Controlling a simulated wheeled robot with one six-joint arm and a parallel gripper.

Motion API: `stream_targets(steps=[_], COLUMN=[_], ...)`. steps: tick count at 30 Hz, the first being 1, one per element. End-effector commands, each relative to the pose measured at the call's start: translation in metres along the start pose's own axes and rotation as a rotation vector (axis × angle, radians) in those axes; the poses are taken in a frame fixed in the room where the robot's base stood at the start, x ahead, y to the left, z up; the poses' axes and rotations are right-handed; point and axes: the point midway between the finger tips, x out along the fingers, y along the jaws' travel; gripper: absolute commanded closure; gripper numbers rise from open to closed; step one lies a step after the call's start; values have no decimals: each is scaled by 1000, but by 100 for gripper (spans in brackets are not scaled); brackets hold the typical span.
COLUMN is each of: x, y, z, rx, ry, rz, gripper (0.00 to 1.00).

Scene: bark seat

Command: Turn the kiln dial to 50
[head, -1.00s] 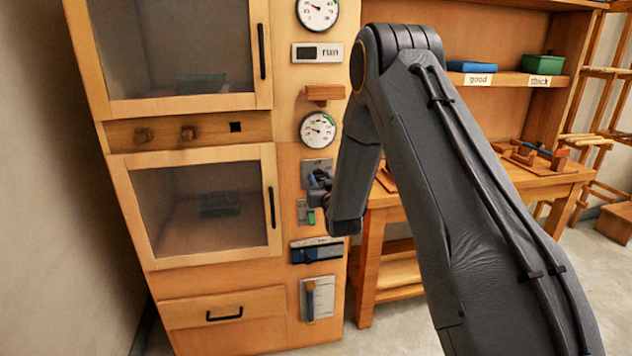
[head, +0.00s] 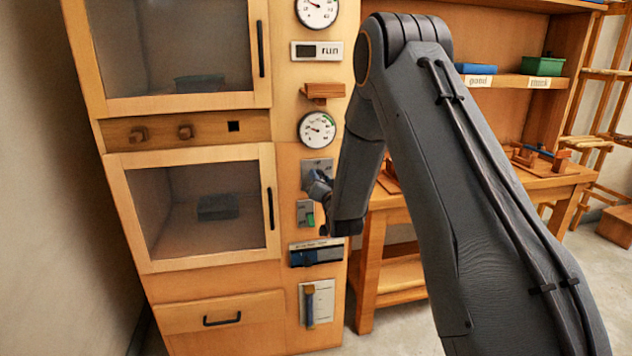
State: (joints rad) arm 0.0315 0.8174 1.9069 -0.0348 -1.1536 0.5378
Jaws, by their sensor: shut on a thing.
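The kiln dial sits on a small grey plate (head: 315,167) on the cabinet's right-hand panel, below the lower round gauge (head: 316,130). My gripper (head: 318,184) is at this plate and shut on the dial. The gripper mostly hides the dial, so its pointer and setting cannot be read. The lower gauge has a white face with a dark needle and a green arc. Its numbers are too small to read surely.
A switch plate with a green part (head: 306,213) is just below my gripper. A blue and grey strip (head: 316,252) and a clipped sheet (head: 317,301) are lower. A wooden ledge (head: 322,92) juts out above the gauge. A workbench (head: 520,185) stands at the right.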

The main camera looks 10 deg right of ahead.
Motion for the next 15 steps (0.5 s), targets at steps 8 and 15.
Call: stream_targets(steps=[8, 15], x=[0, 0], y=[-1, 0], z=[1, 0], rx=[0, 0], ry=[-2, -1], rz=[-1, 0], gripper=[88, 47])
